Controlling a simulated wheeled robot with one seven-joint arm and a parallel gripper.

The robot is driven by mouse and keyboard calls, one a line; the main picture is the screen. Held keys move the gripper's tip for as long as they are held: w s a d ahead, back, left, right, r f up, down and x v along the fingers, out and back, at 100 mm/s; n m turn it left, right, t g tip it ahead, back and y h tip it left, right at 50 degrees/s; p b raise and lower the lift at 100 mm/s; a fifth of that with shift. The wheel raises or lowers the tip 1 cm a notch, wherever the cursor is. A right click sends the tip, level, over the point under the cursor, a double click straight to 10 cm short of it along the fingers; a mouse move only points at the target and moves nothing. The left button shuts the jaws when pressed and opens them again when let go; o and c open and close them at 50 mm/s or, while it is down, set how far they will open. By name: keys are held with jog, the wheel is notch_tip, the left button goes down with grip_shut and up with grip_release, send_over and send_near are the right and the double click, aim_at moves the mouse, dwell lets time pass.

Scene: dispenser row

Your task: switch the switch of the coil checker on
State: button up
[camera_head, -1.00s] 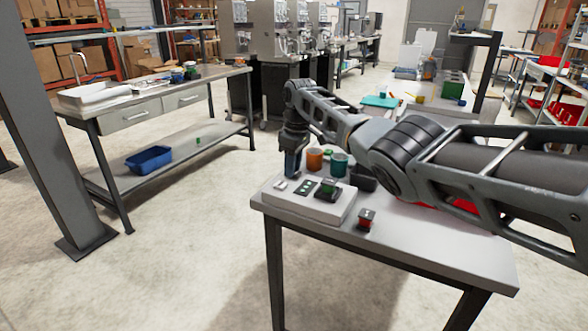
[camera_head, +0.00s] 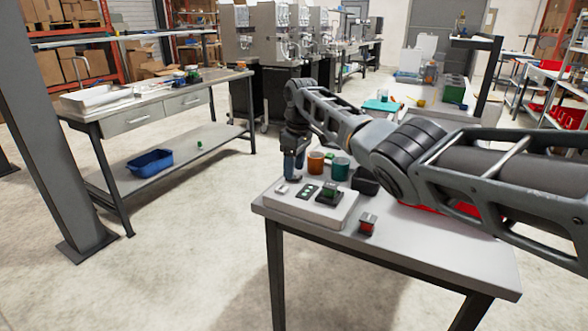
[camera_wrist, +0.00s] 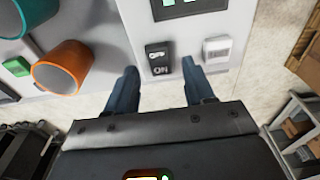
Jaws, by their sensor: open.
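The coil checker (camera_head: 335,219) is a low light-grey box at the front left of the near table. In the wrist view, a black switch (camera_wrist: 158,52) marked ON sits on its pale top. A white part (camera_wrist: 217,49) lies right of it, and a dark panel with green windows (camera_wrist: 186,8) is above. The panel also shows in the head view (camera_head: 308,191). My gripper (camera_wrist: 162,76) is open, pointing down, its two fingers on either side of the black switch's lower end. I cannot tell whether they touch the box. In the head view my gripper (camera_head: 293,168) stands at the box's back left corner.
An orange cup (camera_head: 315,162) and a teal cup (camera_head: 340,167) stand just right of my gripper, behind the box. A small red-and-black block (camera_head: 367,224) sits at the box's right. The table's (camera_head: 440,250) front right is clear.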

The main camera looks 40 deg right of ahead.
aim_at(297, 177)
notch_tip(297, 177, up, 7)
jog(key=shift+s+d+f, duration=0.15)
jog(key=shift+s, duration=0.2)
jog(key=shift+s+f, duration=0.1)
dwell(0.4)
